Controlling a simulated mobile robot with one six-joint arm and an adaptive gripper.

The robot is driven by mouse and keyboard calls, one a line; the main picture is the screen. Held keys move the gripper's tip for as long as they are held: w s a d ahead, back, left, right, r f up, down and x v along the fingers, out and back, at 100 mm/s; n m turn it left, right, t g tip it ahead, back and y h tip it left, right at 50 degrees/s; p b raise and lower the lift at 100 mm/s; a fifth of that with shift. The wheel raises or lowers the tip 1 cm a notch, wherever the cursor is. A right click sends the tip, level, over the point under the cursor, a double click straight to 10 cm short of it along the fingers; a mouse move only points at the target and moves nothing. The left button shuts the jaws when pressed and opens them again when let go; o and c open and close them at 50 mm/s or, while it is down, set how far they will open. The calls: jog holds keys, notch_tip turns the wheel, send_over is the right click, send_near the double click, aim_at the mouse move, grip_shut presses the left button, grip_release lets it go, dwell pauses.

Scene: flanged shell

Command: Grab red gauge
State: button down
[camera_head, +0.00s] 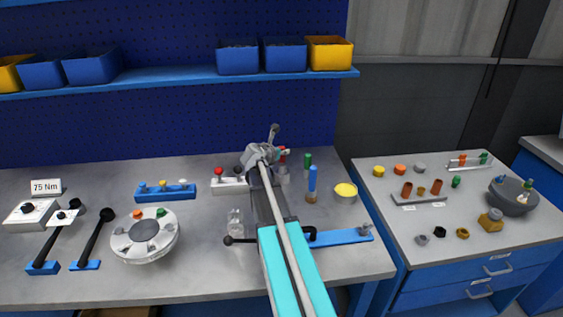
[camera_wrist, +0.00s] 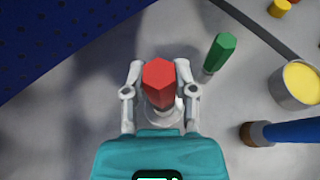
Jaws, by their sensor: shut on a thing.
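The red gauge (camera_wrist: 158,82) has a red hexagonal top and stands between my gripper's fingers in the wrist view. My gripper (camera_wrist: 156,80) is shut on it, one finger touching each side. A pale round base shows just below the red top. In the head view the red gauge (camera_head: 282,156) is a small red patch beside my gripper (camera_head: 281,153), mostly hidden by my wrist and arm. I cannot tell whether its base touches the bench.
A green-topped gauge (camera_wrist: 221,51) stands close on the right. A blue-handled tool (camera_head: 312,183) and a yellow-filled cup (camera_head: 345,191) stand further right. A grey-white block with a red knob (camera_head: 219,173) is left of my arm.

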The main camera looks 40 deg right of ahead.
jog(key=shift+r, duration=0.1)
dwell(0.4)
notch_tip(320, 180, up, 3)
jog(key=p, duration=0.3)
jog(key=shift+f, duration=0.2)
jog(key=s+a+r+p, duration=0.7)
jog(key=s+r+p, duration=0.3)
jog(key=s, duration=0.2)
jog(key=shift+a, duration=0.2)
